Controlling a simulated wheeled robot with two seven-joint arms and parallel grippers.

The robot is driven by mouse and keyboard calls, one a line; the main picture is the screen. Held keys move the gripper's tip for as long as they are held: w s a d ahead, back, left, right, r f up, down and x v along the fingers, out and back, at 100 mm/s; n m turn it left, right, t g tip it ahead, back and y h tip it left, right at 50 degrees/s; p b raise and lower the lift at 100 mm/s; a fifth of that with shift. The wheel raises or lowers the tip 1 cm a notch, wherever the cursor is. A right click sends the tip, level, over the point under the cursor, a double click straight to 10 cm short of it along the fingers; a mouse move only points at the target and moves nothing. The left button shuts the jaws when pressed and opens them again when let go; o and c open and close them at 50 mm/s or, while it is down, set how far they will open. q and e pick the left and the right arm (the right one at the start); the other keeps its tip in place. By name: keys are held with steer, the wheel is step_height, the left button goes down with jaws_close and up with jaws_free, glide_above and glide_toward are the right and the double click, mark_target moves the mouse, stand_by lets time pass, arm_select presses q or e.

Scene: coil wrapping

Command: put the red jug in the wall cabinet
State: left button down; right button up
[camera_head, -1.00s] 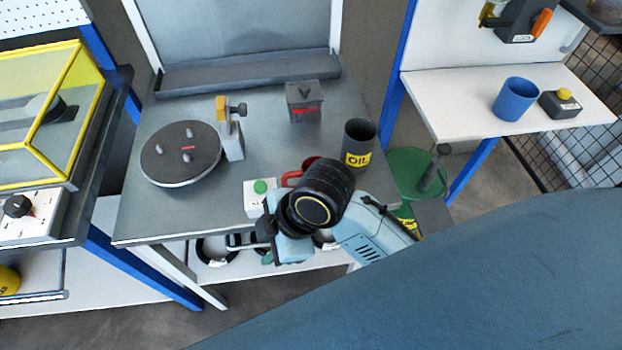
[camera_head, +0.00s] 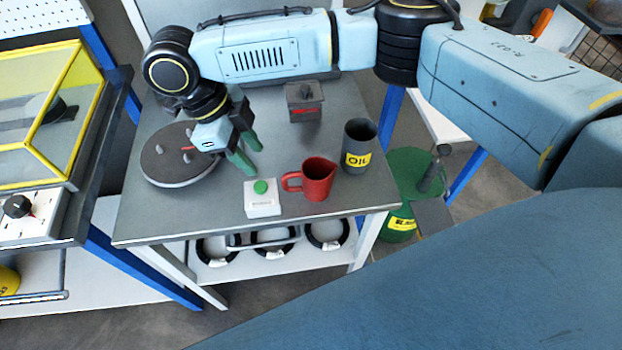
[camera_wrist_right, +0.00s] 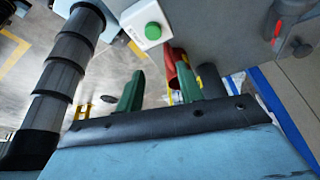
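The red jug (camera_head: 318,180) stands upright on the grey table near its front edge, with its handle to the left. My right gripper (camera_head: 253,160) is above the table, left of the jug and apart from it. Its green fingers are spread and empty. In the right wrist view the gripper (camera_wrist_right: 160,85) also shows spread fingers, and part of the red jug (camera_wrist_right: 173,68) appears behind the right finger. I cannot make out a wall cabinet in these views. My left gripper is not in view.
A grey OIL cup (camera_head: 359,148) stands right behind the jug. A white box with a green button (camera_head: 262,198) is left of it. A dark turntable (camera_head: 165,168) and a grey box with a red mark (camera_head: 304,103) are farther back. Black coils (camera_head: 326,234) lie on the lower shelf.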

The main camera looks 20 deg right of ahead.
steer(key=d, duration=0.1)
glide_above(288, 190)
steer(key=w+a, duration=0.2)
steer(key=shift+n+h, duration=0.3)
steer(key=shift+n, duration=0.1)
steer(key=f, duration=0.6)
steer(key=shift+s+d, duration=0.1)
steer(key=shift+d, duration=0.1)
steer(key=shift+s+p+x, duration=0.15)
steer(key=shift+p+x, duration=0.1)
steer(key=shift+x, duration=1.15)
steer(key=shift+s+p+x, duration=0.2)
steer(key=shift+x, duration=1.15)
steer(key=shift+a, duration=0.1)
steer(key=shift+c, duration=0.5)
steer(key=shift+r, duration=0.1)
jaws_close()
